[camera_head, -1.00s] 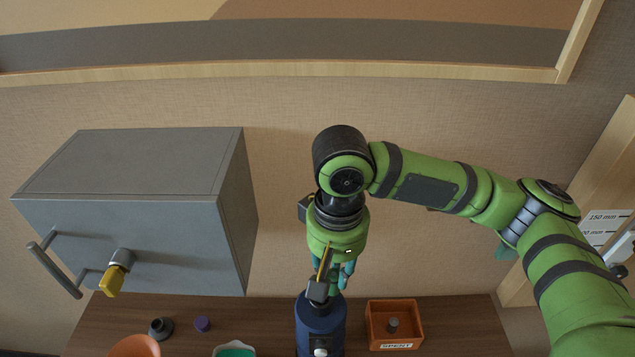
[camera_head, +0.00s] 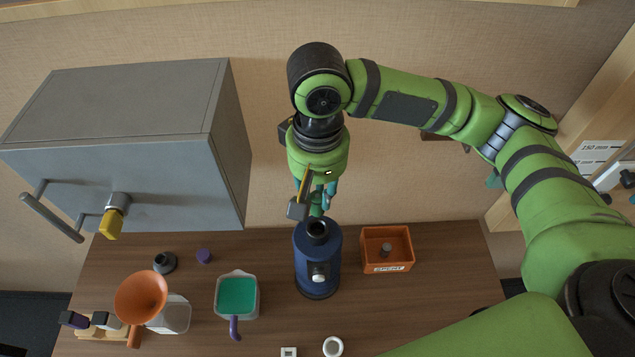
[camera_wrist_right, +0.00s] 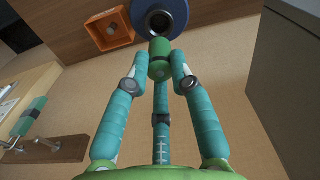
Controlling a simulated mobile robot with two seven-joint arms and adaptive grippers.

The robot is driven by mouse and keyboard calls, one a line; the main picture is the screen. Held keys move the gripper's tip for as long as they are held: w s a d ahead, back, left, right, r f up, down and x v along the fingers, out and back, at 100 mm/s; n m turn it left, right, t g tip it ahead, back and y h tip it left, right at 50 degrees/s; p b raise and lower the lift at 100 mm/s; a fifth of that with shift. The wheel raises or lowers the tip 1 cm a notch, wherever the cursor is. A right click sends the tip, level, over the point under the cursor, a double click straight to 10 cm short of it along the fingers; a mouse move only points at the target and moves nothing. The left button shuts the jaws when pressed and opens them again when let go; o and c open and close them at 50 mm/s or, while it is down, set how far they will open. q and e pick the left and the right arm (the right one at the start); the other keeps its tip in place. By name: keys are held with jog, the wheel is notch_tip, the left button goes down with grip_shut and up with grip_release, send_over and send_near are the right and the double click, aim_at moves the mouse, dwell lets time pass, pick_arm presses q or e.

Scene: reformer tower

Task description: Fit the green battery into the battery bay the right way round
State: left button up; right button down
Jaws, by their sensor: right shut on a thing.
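The green battery (camera_wrist_right: 160,58) is a short cylinder held at the fingertips of my right gripper (camera_wrist_right: 160,72), whose teal fingers are shut on it. In the head view my right gripper (camera_head: 316,200) is just above and behind the blue tower (camera_head: 317,262). The tower's round dark top opening (camera_head: 317,229), which looks like the battery bay, is visible. In the right wrist view the opening (camera_wrist_right: 159,21) lies just beyond the battery's end. The battery appears outside it; the exact gap and any polarity marks cannot be told. My left gripper is not in view.
An orange SPENT box (camera_head: 388,249) stands right of the tower. A jug of teal liquid (camera_head: 237,294), an orange funnel (camera_head: 141,297) and a purple cap (camera_head: 204,256) are to its left.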

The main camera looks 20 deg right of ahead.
aim_at(318, 208)
jog(key=shift+s+f, duration=0.1)
jog(key=shift+f, duration=0.95)
jog(key=shift+f+b, duration=0.15)
jog(key=shift+b, duration=0.15)
jog(key=shift+f+b, duration=0.3)
jog(key=shift+f, duration=0.9)
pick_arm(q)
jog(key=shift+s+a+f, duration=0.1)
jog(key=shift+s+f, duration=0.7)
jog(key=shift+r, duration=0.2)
pick_arm(e)
jog(key=shift+r, duration=0.1)
pick_arm(q)
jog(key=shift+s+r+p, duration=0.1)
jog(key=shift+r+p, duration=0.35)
jog(key=shift+p, duration=0.15)
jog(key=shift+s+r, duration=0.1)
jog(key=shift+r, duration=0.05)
